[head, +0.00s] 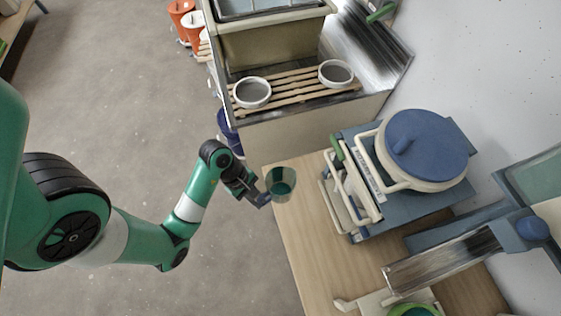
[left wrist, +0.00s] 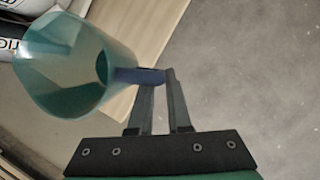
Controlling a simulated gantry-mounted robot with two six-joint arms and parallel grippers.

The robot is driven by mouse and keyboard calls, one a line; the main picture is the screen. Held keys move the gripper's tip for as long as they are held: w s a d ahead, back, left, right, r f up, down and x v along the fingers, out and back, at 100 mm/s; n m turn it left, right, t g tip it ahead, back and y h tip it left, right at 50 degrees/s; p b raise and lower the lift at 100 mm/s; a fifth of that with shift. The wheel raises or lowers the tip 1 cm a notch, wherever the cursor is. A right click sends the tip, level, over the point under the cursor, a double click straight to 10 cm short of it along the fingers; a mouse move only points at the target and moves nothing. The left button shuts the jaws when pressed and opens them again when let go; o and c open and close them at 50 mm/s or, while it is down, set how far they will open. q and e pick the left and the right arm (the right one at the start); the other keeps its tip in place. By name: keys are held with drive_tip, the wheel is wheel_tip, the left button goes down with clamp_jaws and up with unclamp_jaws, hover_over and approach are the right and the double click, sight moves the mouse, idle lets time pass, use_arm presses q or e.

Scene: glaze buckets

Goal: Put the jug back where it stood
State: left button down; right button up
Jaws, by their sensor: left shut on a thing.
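The jug (head: 281,183) is a translucent green-teal cup with a dark blue handle. In the head view it is at the left edge of the wooden table (head: 305,235). My left gripper (head: 264,199) is shut on its handle, to the left of the cup. In the left wrist view the jug (left wrist: 62,65) is tilted in the picture, its handle between the fingertips of my left gripper (left wrist: 157,80). I cannot tell whether the jug touches the table. My right gripper is not in view.
A cream machine with a blue round lid (head: 425,145) stands on the table to the right. Two white bowls (head: 252,92) (head: 336,72) sit on a wooden slatted rack over a basin at the back. A green round thing (head: 414,310) is at the bottom edge. The table's left front is clear.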

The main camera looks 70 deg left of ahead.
use_arm(q)
drive_tip(key=shift+w, duration=0.1)
drive_tip(key=w+a+f+b, duration=0.2)
drive_tip(key=a+f, duration=0.2)
drive_tip(key=w+a+f+b, duration=0.2)
drive_tip(key=a+f, duration=0.2)
drive_tip(key=w+a+f+b, duration=0.3)
drive_tip(key=f, duration=0.1)
drive_tip(key=shift+a+f, duration=0.15)
drive_tip(key=shift+a, duration=0.25)
drive_tip(key=shift+s+f, duration=0.1)
drive_tip(key=shift+f, duration=0.2)
drive_tip(key=shift+f, duration=0.15)
drive_tip(key=c, duration=0.9)
unclamp_jaws()
drive_tip(key=shift+o, duration=0.2)
